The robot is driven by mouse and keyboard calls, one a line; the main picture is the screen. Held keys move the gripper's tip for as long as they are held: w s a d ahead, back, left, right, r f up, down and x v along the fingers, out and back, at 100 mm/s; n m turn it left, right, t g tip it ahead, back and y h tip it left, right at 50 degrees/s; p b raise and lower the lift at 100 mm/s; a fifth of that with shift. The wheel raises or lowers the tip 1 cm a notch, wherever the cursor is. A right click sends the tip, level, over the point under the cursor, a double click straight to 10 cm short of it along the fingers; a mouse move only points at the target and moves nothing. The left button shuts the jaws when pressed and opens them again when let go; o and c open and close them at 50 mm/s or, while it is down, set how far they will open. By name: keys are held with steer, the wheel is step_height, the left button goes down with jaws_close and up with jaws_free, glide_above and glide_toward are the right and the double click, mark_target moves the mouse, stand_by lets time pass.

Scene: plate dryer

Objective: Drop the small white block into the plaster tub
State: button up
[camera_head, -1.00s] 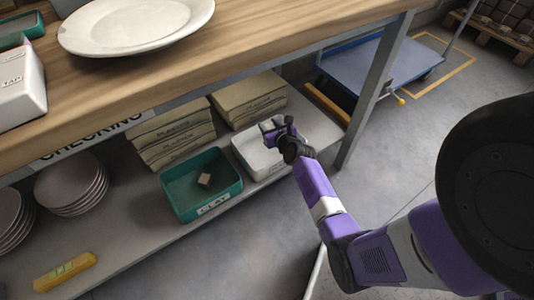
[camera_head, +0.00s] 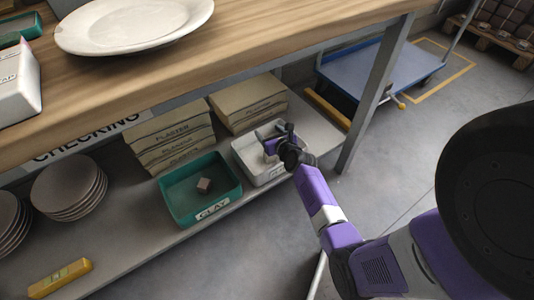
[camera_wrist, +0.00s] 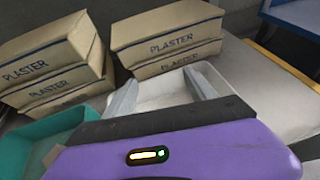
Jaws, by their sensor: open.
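A white tub (camera_head: 263,177) with a label on its front stands on the lower shelf; its lettering is hard to read in the head view. The white tub also shows in the wrist view (camera_wrist: 165,85), below and ahead of my fingers. My gripper (camera_head: 272,141) is over this tub, with its fingers open. In the wrist view my gripper (camera_wrist: 161,92) has its two fingers spread apart, with nothing seen between them. I cannot make out a small white block in either view; the tub's inside is partly hidden by my gripper.
A green tub (camera_head: 179,211) marked CLAY, holding a small brownish-pink block (camera_head: 204,185), stands left of the white tub. PLASTER bags (camera_head: 172,139) are stacked behind. The wooden tabletop (camera_head: 250,50) overhangs the shelf, and a table leg (camera_head: 369,110) stands at the right.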

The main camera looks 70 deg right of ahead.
steer(key=p+v, duration=0.3)
steer(key=v, duration=0.4)
steer(key=shift+r, duration=0.2)
steer(key=shift+s, duration=0.1)
